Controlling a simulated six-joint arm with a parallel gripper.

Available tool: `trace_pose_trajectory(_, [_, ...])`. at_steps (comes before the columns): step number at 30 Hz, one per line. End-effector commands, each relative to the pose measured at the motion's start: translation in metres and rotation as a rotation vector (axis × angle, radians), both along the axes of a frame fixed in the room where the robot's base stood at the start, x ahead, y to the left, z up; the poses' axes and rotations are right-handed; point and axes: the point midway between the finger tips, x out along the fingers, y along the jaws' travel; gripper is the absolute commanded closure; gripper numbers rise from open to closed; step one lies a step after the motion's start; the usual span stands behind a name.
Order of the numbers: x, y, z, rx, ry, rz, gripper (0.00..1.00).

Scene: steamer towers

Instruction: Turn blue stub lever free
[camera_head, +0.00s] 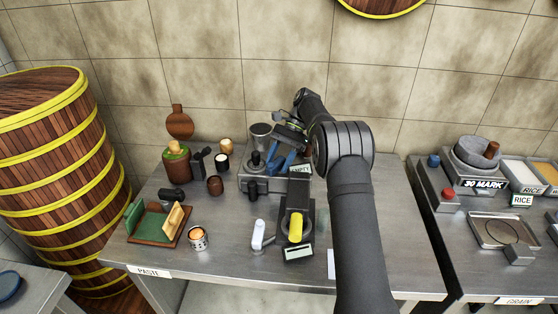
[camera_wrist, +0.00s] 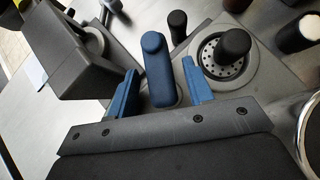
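The blue stub lever (camera_wrist: 155,62) stands up from a grey base in the wrist view, with a rounded top. My gripper (camera_wrist: 162,90) has two blue fingers, one on each side of the lever, with narrow gaps showing, so it looks open around it. In the head view my gripper (camera_head: 280,162) is low over the grey device at the back middle of the table. There the lever is hard to tell from the blue fingers.
A black knob (camera_wrist: 235,43) on a perforated disc stands close right of the lever. A dark block (camera_wrist: 85,62) is to the left. A yellow-handled device (camera_head: 295,228) and a white lever (camera_head: 259,234) stand in front. Jars and a green-lined tray (camera_head: 152,226) are at left.

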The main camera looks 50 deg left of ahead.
Motion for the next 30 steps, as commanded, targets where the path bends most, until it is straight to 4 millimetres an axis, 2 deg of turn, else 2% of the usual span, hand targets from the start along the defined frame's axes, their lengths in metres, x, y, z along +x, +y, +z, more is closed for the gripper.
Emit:
trace_pose_trajectory(14, [0.0, 0.0003, 0.0015, 0.003, 0.001, -0.034, 0.53])
trace_pose_trajectory(20, [0.0002, 0.0009, 0.0019, 0.001, 0.0, -0.195, 0.53])
trace_pose_trajectory(30, [0.0001, 0.0051, 0.002, 0.002, 0.0, -0.565, 0.53])
